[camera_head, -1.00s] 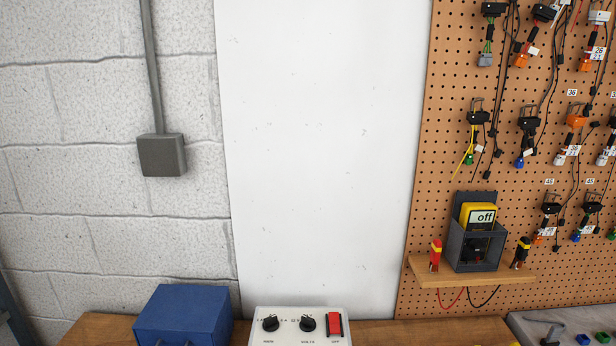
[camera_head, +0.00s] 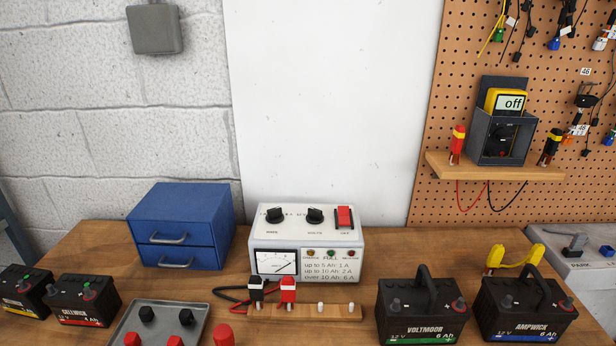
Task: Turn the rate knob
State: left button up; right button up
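The rate knob is the black left knob (camera_head: 275,215) on the sloped top of the white charger box (camera_head: 355,240). Its small label looks like RATE, though it is hard to read. To its right is the volts knob (camera_head: 314,215), and then a red rocker switch (camera_head: 345,216) labelled OFF. The charger front has a meter (camera_head: 277,262), several small lamps, and text: up to 5 Ah: 1 A, up to 10 Ah: 2 A, over 10 Ah: 6 A. The exact knob pointer setting is too small to tell. Neither gripper is in view.
A blue drawer box (camera_head: 180,205) stands left of the charger. Red and black clamps (camera_head: 287,290) rest on a wooden strip (camera_head: 340,312) in front. Batteries stand left and right, including Voltmoor (camera_head: 425,322) and Ampwick (camera_head: 527,318). A grey tray (camera_head: 128,325) is front left.

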aim_at(275, 216)
jog(key=k+l+z, duration=0.1)
jog(key=l+z, duration=0.35)
jog(key=z, duration=0.2)
jog(key=k+l+z, duration=0.1)
jog(key=l+z, duration=0.25)
jog(key=j+u, duration=0.1)
jog(key=u, duration=1.2)
jog(key=i+z, duration=0.25)
jog(key=k+j, duration=0.05)
jog(key=k, duration=0.05)
